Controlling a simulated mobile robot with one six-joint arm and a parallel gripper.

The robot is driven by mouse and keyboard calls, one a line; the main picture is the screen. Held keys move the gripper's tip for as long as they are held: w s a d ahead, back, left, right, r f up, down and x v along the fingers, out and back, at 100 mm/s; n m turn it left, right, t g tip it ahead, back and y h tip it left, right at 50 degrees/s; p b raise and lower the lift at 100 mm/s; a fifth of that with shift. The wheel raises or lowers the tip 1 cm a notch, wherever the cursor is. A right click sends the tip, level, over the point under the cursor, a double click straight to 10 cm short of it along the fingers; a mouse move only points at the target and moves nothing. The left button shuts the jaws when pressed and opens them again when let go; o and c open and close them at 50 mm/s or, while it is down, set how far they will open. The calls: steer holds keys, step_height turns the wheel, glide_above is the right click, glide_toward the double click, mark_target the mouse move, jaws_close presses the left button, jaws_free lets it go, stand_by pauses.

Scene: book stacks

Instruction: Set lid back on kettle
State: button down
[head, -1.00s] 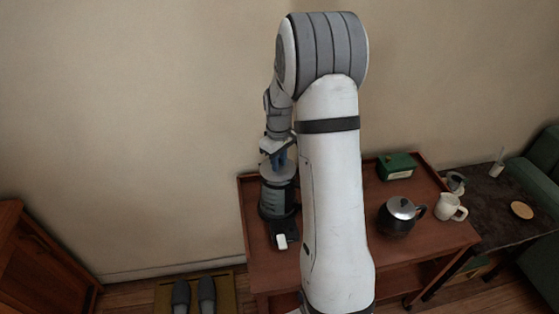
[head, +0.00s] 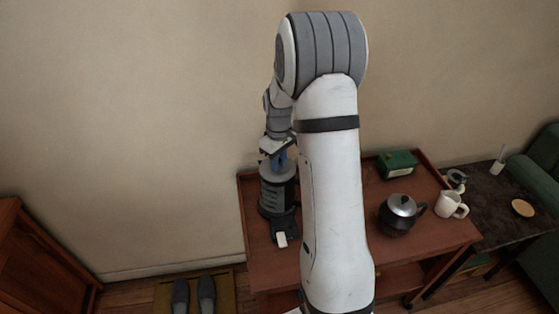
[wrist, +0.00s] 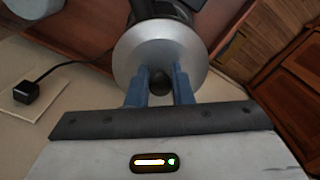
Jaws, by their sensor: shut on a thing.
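My gripper (wrist: 160,88) is shut on the dark round knob of a silver disc-shaped lid (wrist: 139,52), its blue fingers on either side of the knob. In the head view my gripper (head: 279,158) is over the back left of the wooden cart, with the lid (head: 270,172) under it. The grey and black kettle (head: 272,198) stands upright directly below the lid. Whether the lid touches its rim or hangs just above it, I cannot tell. In the wrist view the lid hides most of what is under it.
The wooden cart (head: 262,268) also carries a dark pot (head: 398,222) with its own silver lid, a green box (head: 397,164) and a white jug (head: 450,205) at the right. My arm hides the cart's middle. A dark table (head: 497,213) stands to the right.

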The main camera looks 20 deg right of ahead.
steer(key=c, duration=0.6)
jaws_free()
steer(key=shift+c, duration=0.2)
steer(key=shift+r, duration=0.1)
steer(key=shift+r+p, duration=2.55)
steer(key=shift+r, duration=1.4)
